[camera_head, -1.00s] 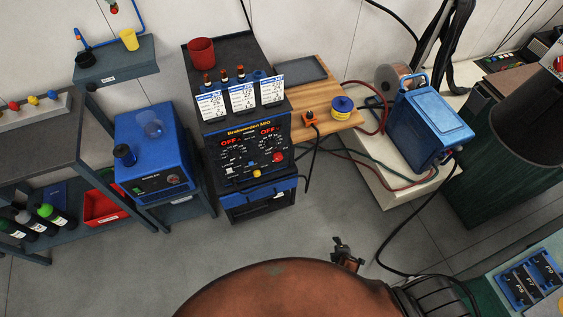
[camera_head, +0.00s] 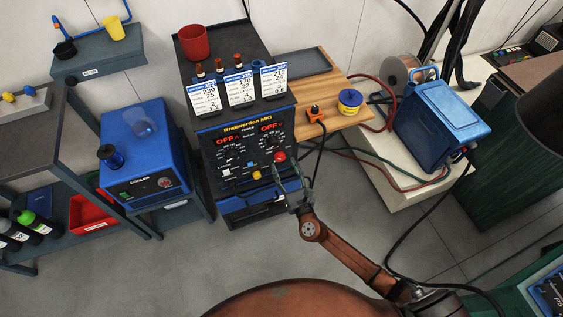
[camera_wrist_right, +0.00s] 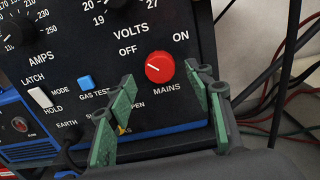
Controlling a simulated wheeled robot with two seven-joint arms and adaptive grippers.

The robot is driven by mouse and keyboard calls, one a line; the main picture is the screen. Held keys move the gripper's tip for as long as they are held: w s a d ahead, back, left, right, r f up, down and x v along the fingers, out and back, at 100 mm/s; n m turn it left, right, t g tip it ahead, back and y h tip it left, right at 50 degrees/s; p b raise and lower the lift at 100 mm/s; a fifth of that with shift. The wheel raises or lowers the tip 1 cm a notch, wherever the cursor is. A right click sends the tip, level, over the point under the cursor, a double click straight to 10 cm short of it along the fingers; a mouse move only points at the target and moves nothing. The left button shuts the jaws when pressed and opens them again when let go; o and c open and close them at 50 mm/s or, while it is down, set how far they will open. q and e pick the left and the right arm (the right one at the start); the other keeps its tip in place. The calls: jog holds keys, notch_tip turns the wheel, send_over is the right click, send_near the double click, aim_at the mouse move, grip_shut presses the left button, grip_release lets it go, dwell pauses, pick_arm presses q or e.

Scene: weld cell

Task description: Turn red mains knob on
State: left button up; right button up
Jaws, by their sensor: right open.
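The red mains knob (camera_wrist_right: 159,67) sits low on the right of the black welder panel (camera_wrist_right: 110,40). Its white mark points up-left, toward the OFF label. In the head view the knob (camera_head: 280,157) shows just above my right gripper (camera_head: 291,190). In the right wrist view my right gripper (camera_wrist_right: 165,105) is open. Its green fingers point at the panel, with the knob beyond and between the tips; no contact shows. The welder's two displays (camera_head: 226,141) read OFF in red. My left gripper is not in view.
A blue GAS TEST button (camera_wrist_right: 86,83) and a white latch switch (camera_wrist_right: 40,97) sit left of the knob. Dark cables (camera_head: 319,150) hang right of the welder. Tags and a red cup (camera_head: 194,43) stand on top. A blue unit (camera_head: 143,160) stands to the left.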

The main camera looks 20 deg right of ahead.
aim_at(280, 157)
jog(key=shift+w, duration=1.4)
jog(key=shift+c, duration=0.3)
jog(key=shift+f, duration=0.1)
jog(key=c, duration=1.1)
